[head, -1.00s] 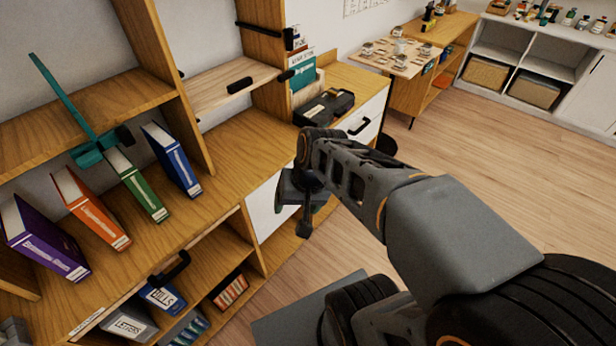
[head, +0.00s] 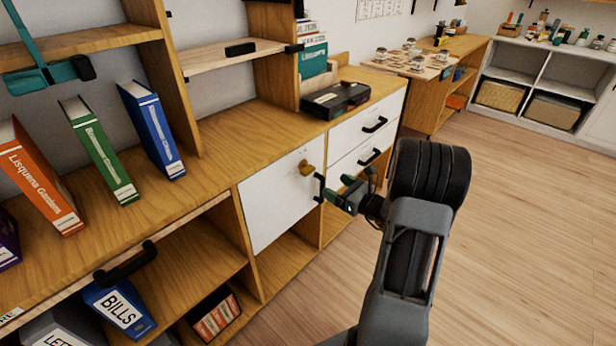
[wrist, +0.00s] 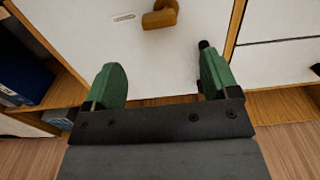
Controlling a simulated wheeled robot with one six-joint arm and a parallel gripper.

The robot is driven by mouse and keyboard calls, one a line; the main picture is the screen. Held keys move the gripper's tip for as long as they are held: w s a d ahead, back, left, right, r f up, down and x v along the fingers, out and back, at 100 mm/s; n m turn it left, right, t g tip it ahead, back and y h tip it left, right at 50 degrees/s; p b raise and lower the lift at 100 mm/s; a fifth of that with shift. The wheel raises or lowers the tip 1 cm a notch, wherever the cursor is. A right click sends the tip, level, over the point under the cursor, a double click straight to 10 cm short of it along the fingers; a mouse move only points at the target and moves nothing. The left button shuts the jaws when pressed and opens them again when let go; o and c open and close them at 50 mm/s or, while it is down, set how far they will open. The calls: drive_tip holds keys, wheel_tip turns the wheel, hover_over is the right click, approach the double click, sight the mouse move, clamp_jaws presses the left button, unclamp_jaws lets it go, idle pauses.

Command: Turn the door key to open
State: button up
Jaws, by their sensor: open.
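The golden-brown door key (head: 306,168) sticks out near the upper right corner of a white cabinet door (head: 275,207). The door looks closed. In the wrist view the key (wrist: 160,14) is at the top edge, partly cut off, ahead of and between the fingers' lines. My gripper (head: 341,193) is open, with green finger pads, in front of the door and below and right of the key. The wrist view shows bare door between its fingers (wrist: 160,78), nothing held. A black door handle (head: 319,188) lies close to the fingers and is partly hidden behind the right finger in the wrist view.
White drawers with black handles (head: 374,125) stand right of the door. A black case (head: 336,100) sits on the top above. Several binders, including a blue one (head: 152,130), stand on the shelf at left. The wooden floor (head: 510,220) at right is clear.

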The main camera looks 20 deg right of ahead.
sight(311, 172)
drive_tip(key=b+x, duration=0.1)
drive_tip(key=x, duration=1.1)
drive_tip(key=shift+a+b, duration=0.1)
drive_tip(key=shift+b, duration=0.3)
drive_tip(key=c, duration=0.9)
